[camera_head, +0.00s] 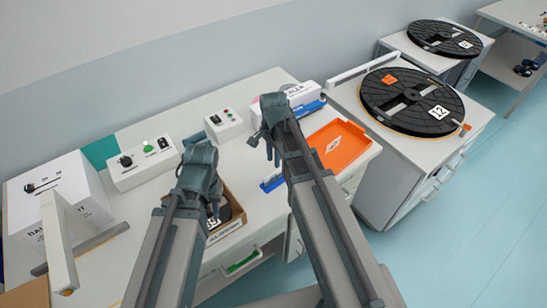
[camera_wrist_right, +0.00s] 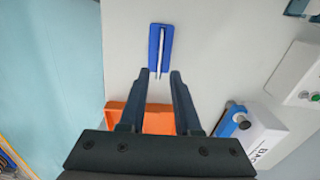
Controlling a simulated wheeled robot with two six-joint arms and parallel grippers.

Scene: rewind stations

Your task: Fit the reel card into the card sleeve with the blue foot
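A blue foot (camera_wrist_right: 153,50) with a thin white upright piece (camera_wrist_right: 160,52), apparently the card sleeve seen from above, stands on the white worktop. The foot partly shows in the head view (camera_head: 268,184), left of my right arm. My right gripper (camera_wrist_right: 154,76) is open and empty above the worktop, just short of the foot in the picture; it also shows in the head view (camera_head: 274,112). I cannot identify the reel card; a small white label (camera_head: 333,145) lies in the orange tray (camera_head: 352,148).
A control box (camera_head: 145,166) and a smaller button box (camera_head: 224,124) stand at the back. A white box (camera_head: 303,93) with a blue item is behind my right arm. A cardboard box (camera_head: 228,227) sits by my left arm. Large black reels (camera_head: 385,110) lie on cabinets at right.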

